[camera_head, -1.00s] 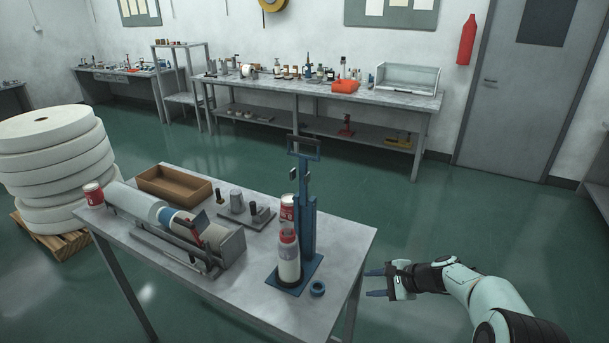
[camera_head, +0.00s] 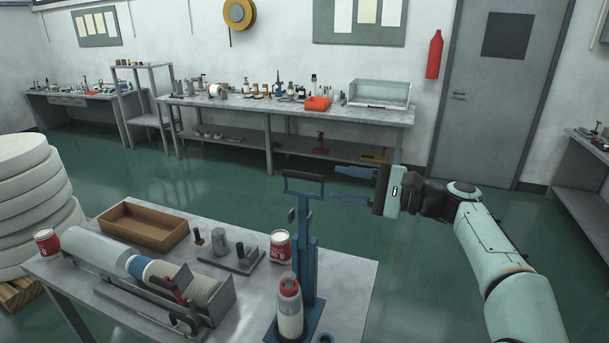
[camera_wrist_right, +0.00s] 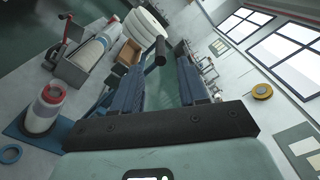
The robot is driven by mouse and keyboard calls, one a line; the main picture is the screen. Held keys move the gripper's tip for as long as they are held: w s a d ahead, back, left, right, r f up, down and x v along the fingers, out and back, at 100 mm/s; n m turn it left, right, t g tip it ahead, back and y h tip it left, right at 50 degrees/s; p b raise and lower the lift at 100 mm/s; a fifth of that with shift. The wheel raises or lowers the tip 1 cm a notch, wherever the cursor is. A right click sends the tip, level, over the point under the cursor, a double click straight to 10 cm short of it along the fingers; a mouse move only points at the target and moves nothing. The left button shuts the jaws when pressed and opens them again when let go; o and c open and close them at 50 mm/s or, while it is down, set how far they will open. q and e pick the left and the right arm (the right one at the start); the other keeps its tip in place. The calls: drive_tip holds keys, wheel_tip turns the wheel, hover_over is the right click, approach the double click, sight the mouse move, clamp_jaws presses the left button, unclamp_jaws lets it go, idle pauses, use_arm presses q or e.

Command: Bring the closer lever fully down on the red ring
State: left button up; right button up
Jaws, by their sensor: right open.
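The blue closer (camera_head: 308,252) stands on the near table, its lever raised with a dark crossbar handle (camera_head: 304,176) on top. A white bottle (camera_head: 290,318) with a red ring (camera_head: 289,286) around its top stands upright on the closer's blue base; the ring also shows in the right wrist view (camera_wrist_right: 53,93). My right gripper (camera_head: 333,182) is open beside the right end of the handle. In the right wrist view the handle end (camera_wrist_right: 160,52) appears between the fingertips (camera_wrist_right: 158,57); contact cannot be told. My left gripper is not in view.
A red-and-white can (camera_head: 281,247) stands behind the closer. A blue ring (camera_head: 325,339) lies by its base. A brown tray (camera_head: 143,227) and a roller fixture (camera_head: 160,285) fill the left of the table. Open floor lies right of the table.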

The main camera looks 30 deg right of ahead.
sight(306, 177)
drive_tip(key=p+x, duration=0.1)
drive_tip(key=x, duration=0.8)
drive_tip(key=shift+d, duration=0.15)
clamp_jaws()
